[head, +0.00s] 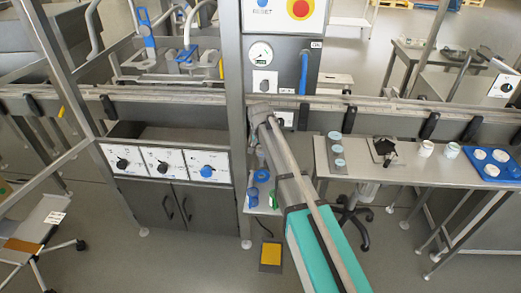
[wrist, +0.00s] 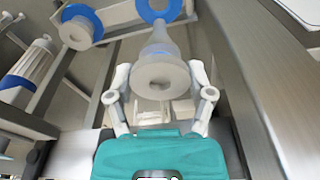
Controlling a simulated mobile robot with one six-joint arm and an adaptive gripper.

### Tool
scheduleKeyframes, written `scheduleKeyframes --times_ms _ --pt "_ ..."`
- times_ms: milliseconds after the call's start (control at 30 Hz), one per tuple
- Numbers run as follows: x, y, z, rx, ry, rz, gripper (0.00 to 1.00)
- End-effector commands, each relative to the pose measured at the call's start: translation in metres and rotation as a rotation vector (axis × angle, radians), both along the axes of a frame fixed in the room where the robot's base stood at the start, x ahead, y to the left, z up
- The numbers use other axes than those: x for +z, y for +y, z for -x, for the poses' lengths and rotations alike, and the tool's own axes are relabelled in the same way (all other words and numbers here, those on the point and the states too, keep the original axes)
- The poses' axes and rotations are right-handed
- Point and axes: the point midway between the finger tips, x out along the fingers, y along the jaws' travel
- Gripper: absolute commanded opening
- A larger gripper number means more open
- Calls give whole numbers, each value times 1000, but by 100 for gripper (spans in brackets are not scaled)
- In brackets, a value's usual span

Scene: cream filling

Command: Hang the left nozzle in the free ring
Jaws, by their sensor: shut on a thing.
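My gripper (wrist: 162,95) shows in the wrist view with its two pale fingers closed on either side of a nozzle (wrist: 160,78). The nozzle is grey-white, with a wide round flange facing the camera and a narrower body with a bluish band beyond it. A blue ring (wrist: 159,8) shows at the top edge, beyond the held nozzle; the picture edge cuts it off, and I cannot tell the gap between them. Another blue ring (wrist: 86,14) at the upper left has a pale flanged piece (wrist: 75,33) in it. In the head view my arm hides the gripper and held nozzle.
A bottle with a blue band (wrist: 27,70) stands at the left of the wrist view; a broad metal post (wrist: 245,70) runs close on the right. In the head view, blue items (head: 261,176) sit low beside my arm, and a side table (head: 430,172) stands right.

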Motion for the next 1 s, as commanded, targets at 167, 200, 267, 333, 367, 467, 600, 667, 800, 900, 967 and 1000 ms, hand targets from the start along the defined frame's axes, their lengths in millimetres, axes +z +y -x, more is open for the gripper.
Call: scheduleKeyframes --times_ms 167,200,267,333,367,467,600,667,800,900,967,1000 --pt "-8 -2 -1 -3 0 0 11" --pt "-10 -2 -1 -3 0 0 11" --pt "-13 -2 -1 -3 0 0 11" --pt "-18 -2 -1 -3 0 0 11" --pt "-20 -3 -1 -3 0 0 11" --pt "-27 -3 -1 -4 0 0 11" --pt "-36 -3 -1 -4 0 0 11" --pt "-39 -3 -1 -4 0 0 11" --pt "-44 -3 -1 -4 0 0 11" --pt "-46 -3 -1 -4 0 0 11" --pt "-47 -3 -1 -5 0 0 11" --pt "-47 -4 -1 -5 0 0 11"
